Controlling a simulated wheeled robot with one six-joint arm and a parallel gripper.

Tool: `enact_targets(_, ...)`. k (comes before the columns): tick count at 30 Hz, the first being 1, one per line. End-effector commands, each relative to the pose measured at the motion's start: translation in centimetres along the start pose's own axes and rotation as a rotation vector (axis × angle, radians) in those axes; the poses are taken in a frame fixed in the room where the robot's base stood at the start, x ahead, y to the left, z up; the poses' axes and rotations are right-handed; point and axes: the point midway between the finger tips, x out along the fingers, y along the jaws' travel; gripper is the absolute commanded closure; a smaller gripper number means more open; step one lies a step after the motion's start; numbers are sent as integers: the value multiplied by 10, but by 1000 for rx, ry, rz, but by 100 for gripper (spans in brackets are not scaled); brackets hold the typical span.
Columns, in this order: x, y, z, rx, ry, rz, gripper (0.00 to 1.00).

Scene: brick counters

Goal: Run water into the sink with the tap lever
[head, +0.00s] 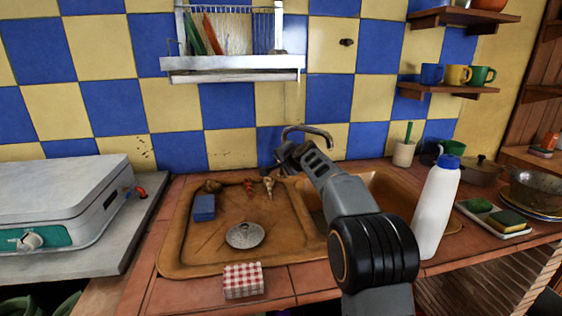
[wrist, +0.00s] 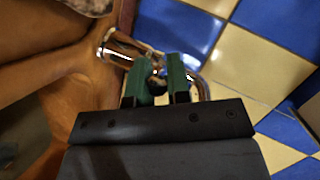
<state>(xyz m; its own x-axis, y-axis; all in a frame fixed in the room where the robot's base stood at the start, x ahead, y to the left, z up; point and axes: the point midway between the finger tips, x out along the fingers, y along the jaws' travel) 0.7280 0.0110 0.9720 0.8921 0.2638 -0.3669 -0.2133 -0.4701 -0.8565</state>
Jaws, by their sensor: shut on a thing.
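The chrome tap (head: 312,131) stands at the back of the brown sink (head: 180,262), against the tiled wall. Its shiny spout (wrist: 122,46) also shows in the wrist view. My gripper (head: 287,152) reaches over the sink to the tap's base. In the wrist view, the green fingers of my gripper (wrist: 160,80) are closed on a small dark, shiny part between them, which looks like the tap lever. Most of the lever is hidden by the fingers. The basin is partly hidden behind my arm in the head view, and I see no water stream.
A white bottle (head: 437,205) stands close to the right of my arm. A strainer lid (head: 245,235), a blue sponge (head: 204,207) and small items lie on the drainboard. A checked box (head: 243,281) is at the front edge. A dish rack (head: 233,66) hangs above.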

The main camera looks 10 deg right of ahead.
Motion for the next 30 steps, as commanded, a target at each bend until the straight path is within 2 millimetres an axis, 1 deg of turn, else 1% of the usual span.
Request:
enact_targets(5,1,2,1,-6,-1,4,100)
enact_targets(6,1,2,1,-6,-2,4,79)
enact_targets(13,1,1,1,-4,-2,3,58)
enact_targets(20,0,1,1,-3,-1,2,58)
enact_targets(23,-6,0,1,-3,0,1,58)
enact_targets(26,-18,0,1,-3,1,0,58)
enact_targets(30,-46,0,1,-3,1,0,58)
